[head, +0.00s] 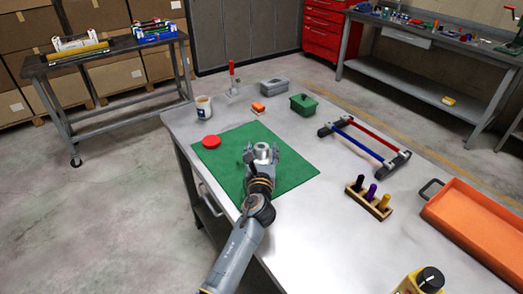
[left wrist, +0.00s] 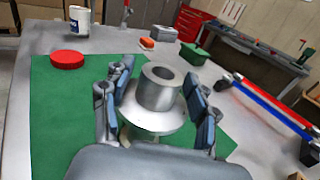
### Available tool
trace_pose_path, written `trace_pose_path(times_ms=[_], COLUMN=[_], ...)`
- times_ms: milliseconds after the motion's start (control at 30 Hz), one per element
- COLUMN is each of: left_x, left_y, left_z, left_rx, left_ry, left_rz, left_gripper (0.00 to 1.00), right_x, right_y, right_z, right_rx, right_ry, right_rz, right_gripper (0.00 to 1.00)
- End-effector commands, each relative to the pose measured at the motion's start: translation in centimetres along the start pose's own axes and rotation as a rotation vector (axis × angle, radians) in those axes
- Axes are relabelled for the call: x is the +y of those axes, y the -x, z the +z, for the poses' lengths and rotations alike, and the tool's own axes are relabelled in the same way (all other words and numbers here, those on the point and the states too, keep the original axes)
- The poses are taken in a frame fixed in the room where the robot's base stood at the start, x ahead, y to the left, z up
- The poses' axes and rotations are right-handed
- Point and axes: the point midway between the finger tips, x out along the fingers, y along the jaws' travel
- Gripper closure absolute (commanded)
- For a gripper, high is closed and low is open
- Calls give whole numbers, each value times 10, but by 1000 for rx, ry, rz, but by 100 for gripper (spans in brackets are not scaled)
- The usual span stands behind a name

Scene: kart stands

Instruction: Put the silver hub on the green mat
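The silver hub (head: 262,152) is a short upright cylinder with a wide flange. It also shows in the left wrist view (left wrist: 158,95), with its round bore facing up. My left gripper (head: 262,160) is over the green mat (head: 290,172), its fingers on both sides of the hub, shut on it. The underside of the hub is mostly hidden, so I cannot tell whether it touches the mat. The mat lies flat on the grey table. My right gripper is not in view.
A red disc (head: 211,141) lies on the mat's far-left part. Behind stand a white cup (head: 203,107), an orange block (head: 258,107) and a green box (head: 303,104). To the right are a red-and-blue frame (head: 365,140), a peg block (head: 368,201) and an orange tray (head: 480,225).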

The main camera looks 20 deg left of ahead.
Motion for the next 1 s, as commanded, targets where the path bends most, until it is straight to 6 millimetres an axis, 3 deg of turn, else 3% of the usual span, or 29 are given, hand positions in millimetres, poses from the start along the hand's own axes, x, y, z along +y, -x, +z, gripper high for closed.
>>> trace_pose_path(times_ms=[367,800,1000], left_x=[0,0,0], left_y=[6,94,116], left_z=[2,2,3], left_rx=[2,1,0], left_ry=[-2,0,0], left_rz=[0,0,0], left_gripper=[39,39,39], right_x=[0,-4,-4], right_y=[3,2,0], right_z=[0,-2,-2], right_rx=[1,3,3], right_ry=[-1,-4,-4], right_rz=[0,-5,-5], right_gripper=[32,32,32])
